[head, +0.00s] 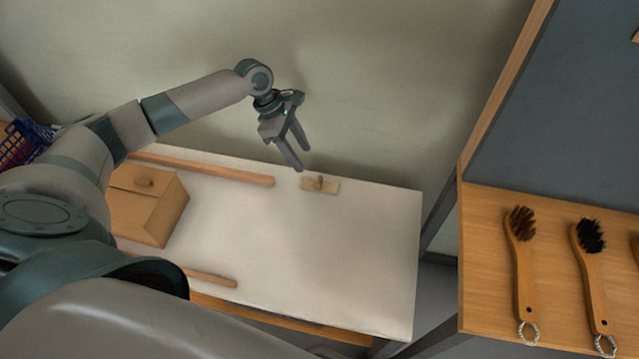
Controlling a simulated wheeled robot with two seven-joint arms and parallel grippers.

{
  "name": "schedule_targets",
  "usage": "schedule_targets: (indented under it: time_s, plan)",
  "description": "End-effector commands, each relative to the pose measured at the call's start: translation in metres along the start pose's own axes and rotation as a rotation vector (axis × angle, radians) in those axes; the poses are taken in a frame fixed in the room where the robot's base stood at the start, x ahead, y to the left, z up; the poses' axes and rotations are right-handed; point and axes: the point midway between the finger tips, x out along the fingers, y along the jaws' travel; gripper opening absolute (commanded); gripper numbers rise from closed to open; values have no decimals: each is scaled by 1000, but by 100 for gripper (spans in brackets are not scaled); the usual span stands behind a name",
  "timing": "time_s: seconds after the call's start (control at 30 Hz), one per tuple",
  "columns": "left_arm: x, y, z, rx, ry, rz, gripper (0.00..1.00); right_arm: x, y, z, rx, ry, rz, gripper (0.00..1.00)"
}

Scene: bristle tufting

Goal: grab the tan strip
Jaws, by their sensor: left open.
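A small tan strip (331,187) lies flat near the far edge of the white table, with a short brown knob-like piece (319,182) standing on it. My left gripper (303,160) is open and empty, pointing down, and appears a little above and to the left of the strip. It does not appear to touch the strip. My right gripper is not in view.
A wooden box (148,212) with a knob sits on the left of the white table (300,255). A long wooden rail (215,171) lies behind. Two brushes, one brown-bristled (522,265) and one black-bristled (594,275), lie on a wooden bench at right. The table's middle is clear.

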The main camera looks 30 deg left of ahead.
Motion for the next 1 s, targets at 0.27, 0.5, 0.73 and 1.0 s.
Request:
schedule_targets:
  time_s: [0.27,0.5,0.73,1.0]
  plan:
    - [48,0,0,0,1,-1,48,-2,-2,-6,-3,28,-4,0]
    - [65,0,0,0,1,0,48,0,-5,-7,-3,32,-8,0]
    - [65,0,0,1,1,0,48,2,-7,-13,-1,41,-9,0]
    - [76,2,1,0,0,0,48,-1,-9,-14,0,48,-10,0]
